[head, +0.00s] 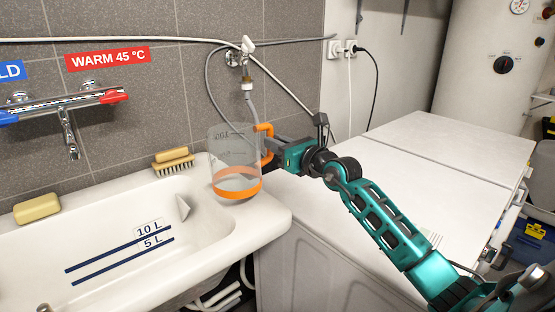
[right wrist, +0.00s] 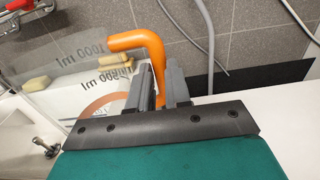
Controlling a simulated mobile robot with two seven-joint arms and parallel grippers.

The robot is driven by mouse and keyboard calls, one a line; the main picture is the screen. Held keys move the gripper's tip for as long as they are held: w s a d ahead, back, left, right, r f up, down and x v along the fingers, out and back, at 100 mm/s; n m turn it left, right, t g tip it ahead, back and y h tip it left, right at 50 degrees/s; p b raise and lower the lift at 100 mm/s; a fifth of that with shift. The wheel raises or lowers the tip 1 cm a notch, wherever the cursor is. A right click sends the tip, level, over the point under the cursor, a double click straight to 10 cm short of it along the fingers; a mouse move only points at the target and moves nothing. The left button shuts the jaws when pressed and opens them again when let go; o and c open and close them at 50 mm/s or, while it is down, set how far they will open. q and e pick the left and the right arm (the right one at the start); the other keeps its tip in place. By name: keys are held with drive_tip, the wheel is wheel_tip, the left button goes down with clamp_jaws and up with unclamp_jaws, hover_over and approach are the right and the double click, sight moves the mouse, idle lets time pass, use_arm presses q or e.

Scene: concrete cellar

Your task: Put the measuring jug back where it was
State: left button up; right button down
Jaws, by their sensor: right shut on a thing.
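The measuring jug (head: 233,165) is clear, with an orange handle and an orange band near its base. In the head view it is upright at the right end of the white sink, over or on the rim; I cannot tell whether it touches. My right gripper (head: 271,155) comes from the right and is shut on the orange handle. In the right wrist view the handle (right wrist: 137,41) passes between the two dark fingers (right wrist: 168,88), and the jug's markings show at the left. My left gripper is not in view.
The sink (head: 120,245) has level marks inside. A brush (head: 174,161) stands on its back ledge near the jug, and a yellow soap bar (head: 38,207) lies farther left. A mixer tap (head: 68,130) is on the tiled wall. A white worktop (head: 420,155) at the right is clear.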

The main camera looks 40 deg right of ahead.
wheel_tip(320, 180, down, 4)
drive_tip(key=shift+r+b, duration=0.25)
drive_tip(key=shift+b, duration=0.05)
drive_tip(key=shift+f, duration=0.15)
drive_tip(key=c, duration=1.1)
unclamp_jaws()
approach(272, 155)
drive_tip(key=s, duration=0.4)
drive_tip(key=shift+d, duration=0.2)
